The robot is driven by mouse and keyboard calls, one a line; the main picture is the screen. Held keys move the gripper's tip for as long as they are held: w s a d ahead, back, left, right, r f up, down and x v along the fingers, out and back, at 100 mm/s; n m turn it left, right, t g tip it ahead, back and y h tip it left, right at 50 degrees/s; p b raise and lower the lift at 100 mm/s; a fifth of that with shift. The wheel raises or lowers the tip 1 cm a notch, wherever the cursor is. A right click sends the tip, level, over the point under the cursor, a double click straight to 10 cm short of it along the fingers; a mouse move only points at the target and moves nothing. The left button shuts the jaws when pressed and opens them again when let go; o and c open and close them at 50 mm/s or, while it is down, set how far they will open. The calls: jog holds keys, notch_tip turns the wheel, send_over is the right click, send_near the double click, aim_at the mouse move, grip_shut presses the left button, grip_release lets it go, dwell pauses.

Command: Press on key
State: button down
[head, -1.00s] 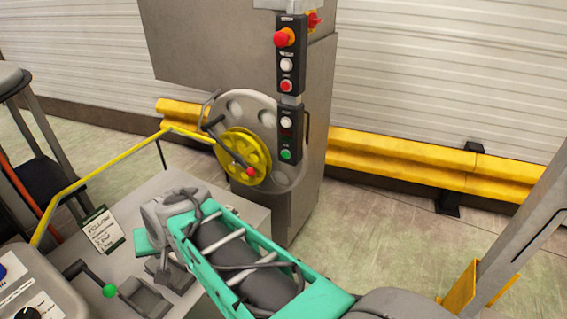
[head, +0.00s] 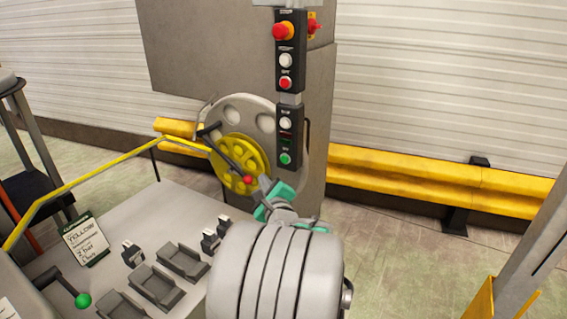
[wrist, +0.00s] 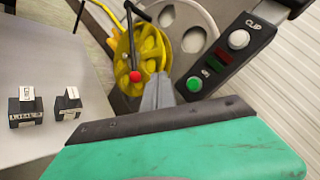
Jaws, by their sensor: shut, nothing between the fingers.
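A black button panel (head: 286,139) hangs on a grey cabinet, with a white button on top, dark red and dark green patches in the middle and a green button (head: 285,159) at the bottom. The green button also shows in the wrist view (wrist: 194,84); the small label beside it is too blurred to read surely. My gripper (head: 265,184), with teal parts, is below and slightly left of the green button in the head view. Its grey tip (wrist: 159,92) shows left of the button in the wrist view. It is shut and empty, apart from the button in the picture.
A second panel (head: 287,55) above holds a red knob, a white button and a red button. A yellow wheel (head: 240,163) with a red-knobbed lever (head: 228,157) is left of my gripper. A grey bench with black blocks (head: 210,241) stands lower left. A yellow rail runs behind.

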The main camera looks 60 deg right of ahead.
aim_at(285, 159)
jog(key=shift+d, duration=0.1)
jog(key=shift+w+d+b, duration=0.15)
jog(key=shift+d+b, duration=0.25)
jog(key=shift+d, duration=1.05)
jog(key=shift+w+d+b, duration=0.15)
jog(key=shift+d+b, duration=0.25)
jog(key=shift+d, duration=1)
jog(key=shift+w+d+b, duration=0.15)
jog(key=shift+d+b, duration=0.25)
jog(key=shift+d, duration=1.05)
jog(key=shift+d, duration=0.1)
jog(key=shift+d, duration=0.3)
jog(key=shift+w+d, duration=0.1)
jog(key=shift+d, duration=0.3)
jog(key=shift+a+p, duration=0.35)
jog(key=shift+a, duration=0.45)
